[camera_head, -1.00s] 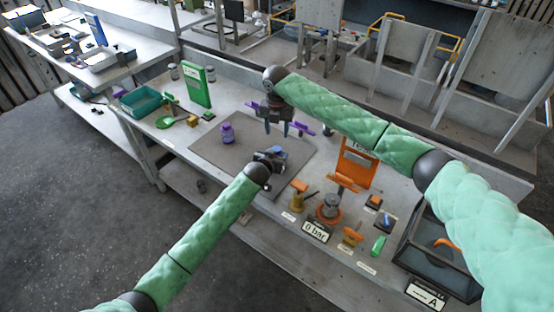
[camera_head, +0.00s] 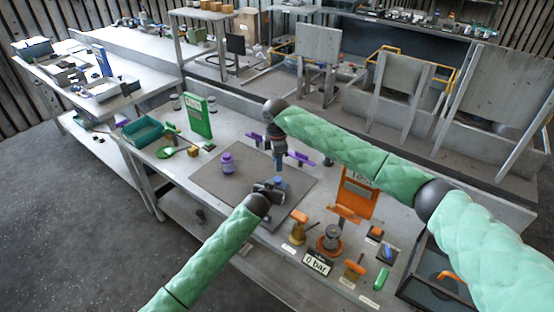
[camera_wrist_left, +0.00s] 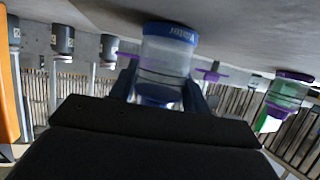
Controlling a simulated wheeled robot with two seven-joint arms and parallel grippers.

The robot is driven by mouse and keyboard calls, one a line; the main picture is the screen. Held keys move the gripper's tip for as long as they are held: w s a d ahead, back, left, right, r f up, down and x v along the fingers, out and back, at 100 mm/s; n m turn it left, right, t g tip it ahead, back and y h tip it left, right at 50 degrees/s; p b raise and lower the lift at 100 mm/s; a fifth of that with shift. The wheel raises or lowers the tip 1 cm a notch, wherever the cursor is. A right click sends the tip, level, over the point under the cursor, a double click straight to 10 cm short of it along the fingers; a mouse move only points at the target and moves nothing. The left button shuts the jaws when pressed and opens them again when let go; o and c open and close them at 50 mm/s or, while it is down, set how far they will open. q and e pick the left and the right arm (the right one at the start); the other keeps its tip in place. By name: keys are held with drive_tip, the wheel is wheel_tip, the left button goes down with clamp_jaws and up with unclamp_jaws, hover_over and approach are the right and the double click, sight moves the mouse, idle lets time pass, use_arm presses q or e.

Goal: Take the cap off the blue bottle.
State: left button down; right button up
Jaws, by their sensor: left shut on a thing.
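The blue bottle (camera_wrist_left: 166,55) is clear with blue ends and stands between the two fingers of my left gripper (camera_wrist_left: 160,88). In the head view my left gripper (camera_head: 273,190) is shut on it low over the grey mat, and the bottle's blue top (camera_head: 280,182) shows just beyond the fingers. My right gripper (camera_head: 279,166) points down directly above the bottle, its fingertips close to the top. From here I cannot tell whether they touch the cap or how far apart they are.
A purple bottle (camera_head: 228,163) stands on the grey mat (camera_head: 210,181) to the left. Purple pieces (camera_head: 301,158) show near my right gripper. An orange stand (camera_head: 355,198) and several small tools are at the right; a green board (camera_head: 196,118) and teal bin (camera_head: 143,131) are at the left.

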sight(277, 179)
drive_tip(key=m, duration=0.8)
drive_tip(key=shift+m, duration=0.3)
drive_tip(key=m, duration=0.6)
drive_tip(key=shift+r+m, duration=0.1)
drive_tip(key=shift+m, duration=0.3)
drive_tip(key=m, duration=1.2)
drive_tip(key=shift+m, duration=0.3)
drive_tip(key=m, duration=0.4)
drive_tip(key=shift+f, duration=3.95)
